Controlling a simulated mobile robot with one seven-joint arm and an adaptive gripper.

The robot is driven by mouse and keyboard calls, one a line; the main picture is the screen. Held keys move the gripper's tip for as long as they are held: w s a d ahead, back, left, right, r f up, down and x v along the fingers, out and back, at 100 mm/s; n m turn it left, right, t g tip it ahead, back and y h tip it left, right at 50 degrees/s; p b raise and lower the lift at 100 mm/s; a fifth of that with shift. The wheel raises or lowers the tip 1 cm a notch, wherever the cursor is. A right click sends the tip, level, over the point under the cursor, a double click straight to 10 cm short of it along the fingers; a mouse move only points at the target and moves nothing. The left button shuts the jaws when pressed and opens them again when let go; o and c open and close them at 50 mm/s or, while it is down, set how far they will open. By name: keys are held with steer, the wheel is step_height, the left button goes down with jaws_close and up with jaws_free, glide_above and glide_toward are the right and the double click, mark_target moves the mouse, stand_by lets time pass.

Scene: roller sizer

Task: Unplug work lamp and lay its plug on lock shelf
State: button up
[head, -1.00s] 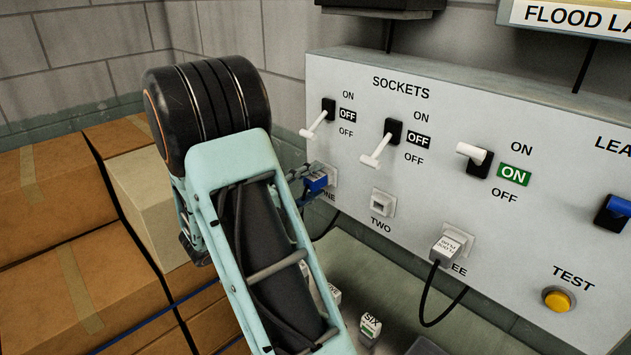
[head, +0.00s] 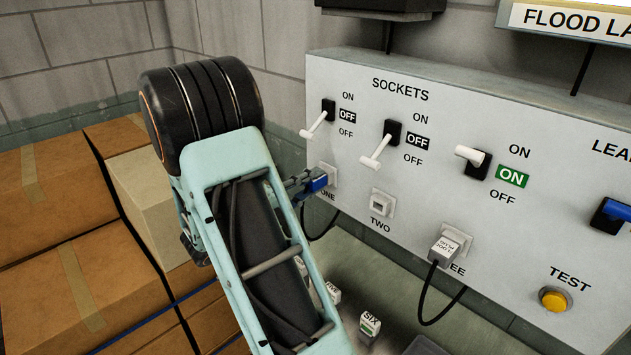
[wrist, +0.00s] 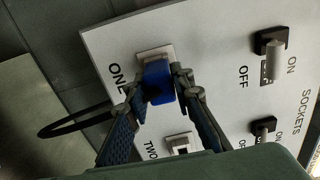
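A blue plug (head: 317,181) sits in socket ONE (head: 328,173) at the left of the grey panel, with a dark cord hanging below. In the wrist view, the blue plug (wrist: 158,82) lies between the two fingertips of my gripper (wrist: 161,86). The fingers look closed against its sides. In the head view, my arm partly hides the gripper (head: 303,184). The switch above ONE (head: 318,122) is down, with OFF showing. No label names the blue plug as the work lamp's. I cannot tell which surface is the lock shelf.
A white plug (head: 447,247) with a black cord sits in socket THREE, whose switch (head: 472,158) shows ON. Socket TWO (head: 381,204) is empty. A greenish ledge (head: 385,285) below bears labelled blocks, including SIX (head: 370,324). Cardboard boxes (head: 60,220) fill the left.

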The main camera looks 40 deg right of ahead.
mark_target(308, 185)
jaws_close()
steer(key=shift+a, duration=0.1)
steer(key=shift+s+a+p, duration=0.15)
steer(key=shift+a+p, duration=0.3)
steer(key=shift+a, duration=1)
steer(key=shift+s+a+p, duration=0.1)
steer(key=shift+a+p, duration=0.35)
steer(key=shift+a, duration=1)
steer(key=shift+a+f, duration=0.1)
steer(key=shift+f, duration=0.05)
